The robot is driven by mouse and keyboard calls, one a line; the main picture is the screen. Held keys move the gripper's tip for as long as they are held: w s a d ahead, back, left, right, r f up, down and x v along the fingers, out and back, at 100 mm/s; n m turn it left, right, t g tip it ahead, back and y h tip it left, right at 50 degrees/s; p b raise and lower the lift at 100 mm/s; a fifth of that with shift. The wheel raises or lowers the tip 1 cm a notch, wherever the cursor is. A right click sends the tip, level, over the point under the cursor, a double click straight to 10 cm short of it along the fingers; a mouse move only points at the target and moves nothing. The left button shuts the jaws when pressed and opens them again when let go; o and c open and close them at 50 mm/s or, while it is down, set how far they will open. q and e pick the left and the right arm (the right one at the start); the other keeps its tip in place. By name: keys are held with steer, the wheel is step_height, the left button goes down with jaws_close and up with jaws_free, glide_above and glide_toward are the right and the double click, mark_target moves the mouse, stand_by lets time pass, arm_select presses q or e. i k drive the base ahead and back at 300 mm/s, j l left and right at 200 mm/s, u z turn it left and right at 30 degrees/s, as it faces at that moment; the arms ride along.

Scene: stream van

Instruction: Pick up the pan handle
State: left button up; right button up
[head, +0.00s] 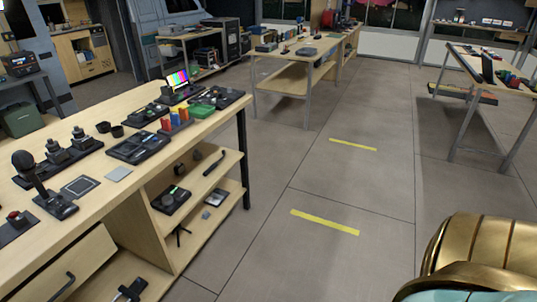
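A thin black rod-like handle (214,163) lies on the upper shelf under the near workbench, close to the shelf's right end. It looks like the pan handle, but it is too small to be certain. Nothing touches it that I can see. Neither my left nor my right gripper is in view.
The near wooden workbench (103,185) holds control panels, a joystick (38,185) and a small colour-bar screen (177,79). A black device (171,200) sits on its upper shelf. Open floor with yellow strips (325,222) lies to the right. More benches stand behind and at right.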

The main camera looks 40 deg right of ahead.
mark_target(214, 164)
steer(key=z, duration=0.95)
steer(key=i+l+z, duration=0.1)
steer(key=i+z, duration=0.4)
steer(key=i, duration=0.15)
steer(key=i+l+z, duration=0.45)
steer(key=i, duration=0.8)
steer(key=i+j+z, duration=0.2)
steer(key=i+z, duration=0.2)
steer(key=i, duration=0.85)
steer(key=i+u, duration=0.25)
steer(key=i, duration=0.2)
steer(key=i+u, duration=0.25)
steer(key=i, duration=0.2)
steer(key=i+l+u, duration=0.2)
steer(key=i, duration=0.25)
steer(key=i+l+u, duration=0.25)
steer(key=i, duration=0.2)
steer(key=i+j+u, duration=0.15)
steer(key=u, duration=0.3)
steer(key=i+u, duration=0.3)
steer(key=u, duration=0.15)
steer(key=i+u, duration=0.5)
steer(key=u, duration=0.35)
steer(key=i+l+u, duration=0.25)
steer(key=u, duration=0.2)
steer(key=i+l+u, duration=0.15)
steer(key=u, duration=0.3)
steer(key=l, duration=0.1)
